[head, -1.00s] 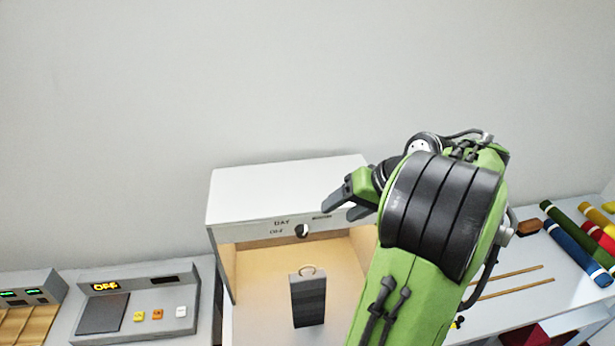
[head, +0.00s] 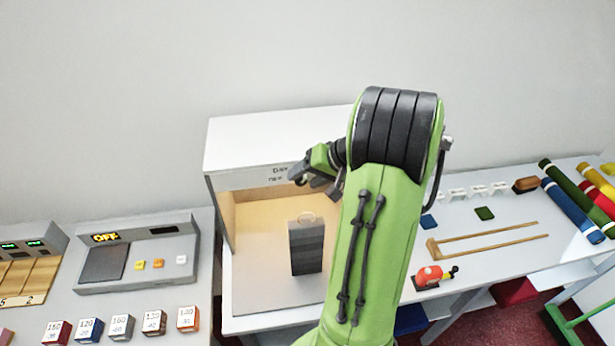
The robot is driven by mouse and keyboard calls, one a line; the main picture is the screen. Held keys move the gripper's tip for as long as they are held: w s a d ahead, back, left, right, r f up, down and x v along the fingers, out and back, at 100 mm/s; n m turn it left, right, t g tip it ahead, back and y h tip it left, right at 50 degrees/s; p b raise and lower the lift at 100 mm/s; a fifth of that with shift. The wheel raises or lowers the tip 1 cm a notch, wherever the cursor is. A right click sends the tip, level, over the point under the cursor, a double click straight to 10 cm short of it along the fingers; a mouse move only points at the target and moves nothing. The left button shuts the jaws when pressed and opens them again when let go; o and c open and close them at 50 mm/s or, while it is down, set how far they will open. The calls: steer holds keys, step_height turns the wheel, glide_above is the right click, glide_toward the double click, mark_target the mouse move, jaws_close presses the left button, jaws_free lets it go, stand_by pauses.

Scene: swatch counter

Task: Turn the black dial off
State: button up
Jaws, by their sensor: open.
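The white light box (head: 262,138) stands against the wall with a lit, tan interior. Its front strip carries the printed word DAY (head: 280,170) and a smaller label at its lower left. My gripper (head: 314,182) is open, in front of this strip just right of the lettering. The black dial is hidden behind my gripper and arm. I cannot tell its setting or whether the fingers touch it.
A dark grey stepped block (head: 306,248) with a loop on top stands inside the box. Left is a grey scale (head: 140,254) reading OFF, with several numbered blocks before it. Right are a wooden fork-shaped frame (head: 480,240), a red tool (head: 430,276) and coloured rolls (head: 575,208).

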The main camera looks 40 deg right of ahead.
steer(key=shift+d, duration=0.15)
steer(key=c, duration=1)
steer(key=shift+c, duration=0.2)
